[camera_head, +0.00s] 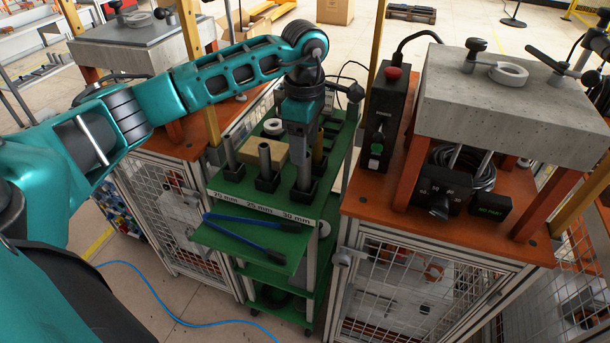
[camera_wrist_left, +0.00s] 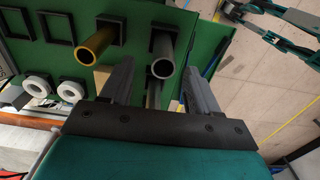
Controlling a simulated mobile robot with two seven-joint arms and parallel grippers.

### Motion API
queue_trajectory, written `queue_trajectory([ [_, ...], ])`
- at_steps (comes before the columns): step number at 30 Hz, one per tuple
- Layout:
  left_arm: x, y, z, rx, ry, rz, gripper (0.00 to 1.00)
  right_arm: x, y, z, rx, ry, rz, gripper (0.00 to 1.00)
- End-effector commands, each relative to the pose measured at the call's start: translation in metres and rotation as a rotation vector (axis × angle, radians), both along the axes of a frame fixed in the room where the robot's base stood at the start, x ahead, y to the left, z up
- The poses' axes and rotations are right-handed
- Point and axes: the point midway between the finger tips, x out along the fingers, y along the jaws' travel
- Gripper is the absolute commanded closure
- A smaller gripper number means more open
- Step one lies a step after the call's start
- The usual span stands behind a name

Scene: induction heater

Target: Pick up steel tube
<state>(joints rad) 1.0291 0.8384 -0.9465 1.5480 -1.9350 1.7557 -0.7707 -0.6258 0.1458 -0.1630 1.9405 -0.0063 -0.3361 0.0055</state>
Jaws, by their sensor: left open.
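Grey steel tubes stand upright in black sockets on the green cart top: a left one (camera_head: 230,153), a middle one (camera_head: 265,158) and a right one (camera_head: 304,168) by the "30 mm" label. My left gripper (camera_head: 302,124) points down over the right tube and hides its upper part. In the left wrist view, my left gripper (camera_wrist_left: 157,72) is open. The open end of a steel tube (camera_wrist_left: 163,68) appears between and just past its fingers. Another tube (camera_wrist_left: 153,94) is partly hidden between the fingers. I cannot tell whether the fingers touch either tube. My right gripper is not in view.
A brass tube (camera_head: 319,150) stands behind the right steel tube. A beige block (camera_head: 262,150) and white ring (camera_head: 273,127) are beside the tubes. Blue-handled tongs (camera_head: 245,232) lie on the lower front shelf. The heater table (camera_head: 450,232) stands close on the right.

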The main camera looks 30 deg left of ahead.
Motion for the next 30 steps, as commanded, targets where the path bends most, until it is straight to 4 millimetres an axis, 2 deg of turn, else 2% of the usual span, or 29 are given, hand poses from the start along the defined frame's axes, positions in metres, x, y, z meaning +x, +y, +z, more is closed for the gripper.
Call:
queue_trajectory([
  [3,0.000,-0.001,-0.018,-0.001,0.002,0.000,0.39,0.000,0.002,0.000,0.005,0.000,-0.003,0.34],
  [8,-0.001,-0.001,-0.028,-0.001,0.001,-0.001,0.39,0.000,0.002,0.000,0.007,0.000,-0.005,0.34],
  [18,-0.005,-0.001,-0.073,-0.002,0.001,0.000,0.39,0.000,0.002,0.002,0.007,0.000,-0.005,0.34],
  [27,-0.005,-0.001,-0.077,-0.002,0.000,0.000,0.39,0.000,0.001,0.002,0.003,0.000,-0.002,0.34],
  [30,-0.005,-0.001,-0.077,-0.002,0.000,0.000,0.49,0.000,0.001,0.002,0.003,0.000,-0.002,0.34],
])
